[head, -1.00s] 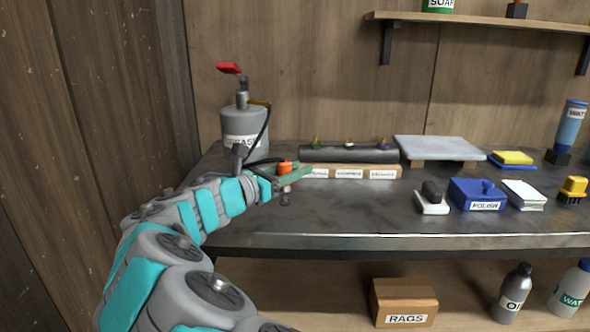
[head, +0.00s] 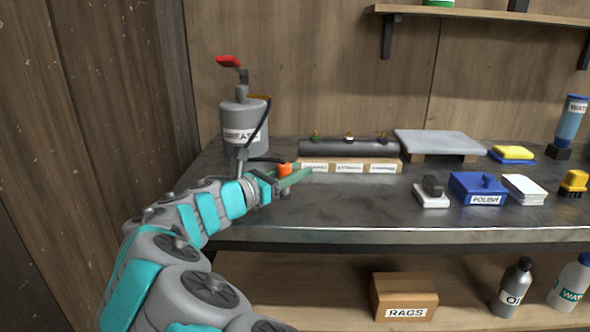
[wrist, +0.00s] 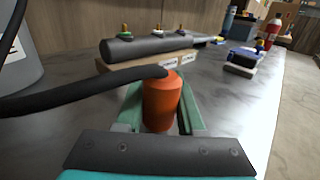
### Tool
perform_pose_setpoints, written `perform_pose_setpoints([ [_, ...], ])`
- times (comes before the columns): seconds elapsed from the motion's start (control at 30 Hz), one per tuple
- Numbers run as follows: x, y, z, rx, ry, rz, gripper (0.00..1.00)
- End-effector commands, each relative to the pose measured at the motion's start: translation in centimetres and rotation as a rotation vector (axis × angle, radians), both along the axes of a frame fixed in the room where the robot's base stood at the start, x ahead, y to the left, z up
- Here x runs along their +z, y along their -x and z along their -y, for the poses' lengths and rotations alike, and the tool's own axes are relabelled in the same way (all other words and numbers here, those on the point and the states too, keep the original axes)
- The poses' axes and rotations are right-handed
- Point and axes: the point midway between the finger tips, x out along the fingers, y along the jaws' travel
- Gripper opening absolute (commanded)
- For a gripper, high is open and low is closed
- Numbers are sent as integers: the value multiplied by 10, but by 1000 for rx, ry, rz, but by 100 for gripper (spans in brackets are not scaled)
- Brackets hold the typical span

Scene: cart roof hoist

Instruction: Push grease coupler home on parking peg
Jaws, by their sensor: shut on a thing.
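The orange grease coupler (wrist: 161,103) stands upright between the green fingers of my gripper (head: 292,177) in the wrist view, with a black hose (wrist: 85,91) running from its top to the left. My gripper is shut on it, and it also shows in the head view (head: 285,169). A small dark piece, possibly the parking peg (head: 285,192), shows just below the gripper; whether the coupler sits on it is hidden. The grey grease pump (head: 240,118) with a red handle stands behind my arm.
A dark cylinder with several small coloured fittings (head: 348,148) lies on a labelled wooden block (head: 349,166) behind the gripper. A polish box (head: 477,188), a brush and cloths stand at the right. The bench front (head: 400,215) is clear.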

Motion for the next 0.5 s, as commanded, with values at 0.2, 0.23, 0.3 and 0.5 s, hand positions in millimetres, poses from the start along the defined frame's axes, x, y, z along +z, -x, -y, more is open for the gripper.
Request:
perform_pose_setpoints([
  [0.2,-5,0,0,0,-1,1,0],
  [0.23,-6,0,0,0,-1,1,0],
  [0.3,-7,0,0,0,-1,1,0],
  [0.5,-7,0,0,0,-1,1,58],
])
